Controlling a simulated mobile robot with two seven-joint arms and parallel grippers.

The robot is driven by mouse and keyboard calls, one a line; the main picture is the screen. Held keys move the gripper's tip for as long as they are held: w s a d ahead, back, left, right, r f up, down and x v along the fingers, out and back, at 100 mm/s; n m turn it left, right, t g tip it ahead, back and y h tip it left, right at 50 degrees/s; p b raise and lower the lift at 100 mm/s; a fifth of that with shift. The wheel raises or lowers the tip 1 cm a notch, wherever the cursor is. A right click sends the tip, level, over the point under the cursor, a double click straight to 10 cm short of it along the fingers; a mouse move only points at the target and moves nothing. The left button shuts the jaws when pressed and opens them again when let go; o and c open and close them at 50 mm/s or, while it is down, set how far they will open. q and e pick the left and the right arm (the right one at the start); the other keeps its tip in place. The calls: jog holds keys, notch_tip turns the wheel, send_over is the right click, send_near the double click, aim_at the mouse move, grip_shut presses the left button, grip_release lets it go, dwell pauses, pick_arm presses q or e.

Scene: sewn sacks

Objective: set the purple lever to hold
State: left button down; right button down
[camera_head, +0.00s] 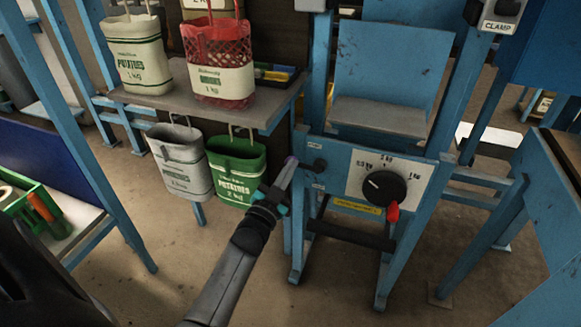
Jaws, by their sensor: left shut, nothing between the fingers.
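The purple lever's knob (291,160) shows as a small purple end left of the blue machine's front panel, beside a black pivot (319,165). Most of the lever is hidden behind my gripper. My left gripper (285,176) is shut and empty, its fingertips overlapping the purple end in the picture. I cannot tell whether they touch it. Small labels sit above and below the pivot, too small to read. My right gripper is not in view.
A black dial (384,188) with a red pointer is on the blue machine (419,167), right of the pivot. Sacks of potatoes (237,170) hang under the shelf (190,105) on the left. A clamp switch (500,15) is at the upper right. A green crate (45,212) is at far left.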

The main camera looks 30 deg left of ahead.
pick_arm(q)
jog(key=shift+f+n, duration=0.15)
jog(key=shift+n, duration=0.25)
jog(key=d+f+n+g+y, duration=0.2)
jog(key=f+n, duration=0.6)
jog(key=n, duration=1.3)
jog(key=shift+w+d+n+g+y, duration=0.3)
jog(key=shift+w+d+n+y, duration=0.15)
jog(key=shift+d+y, duration=0.65)
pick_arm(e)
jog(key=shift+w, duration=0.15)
pick_arm(q)
jog(key=shift+a+f, duration=0.15)
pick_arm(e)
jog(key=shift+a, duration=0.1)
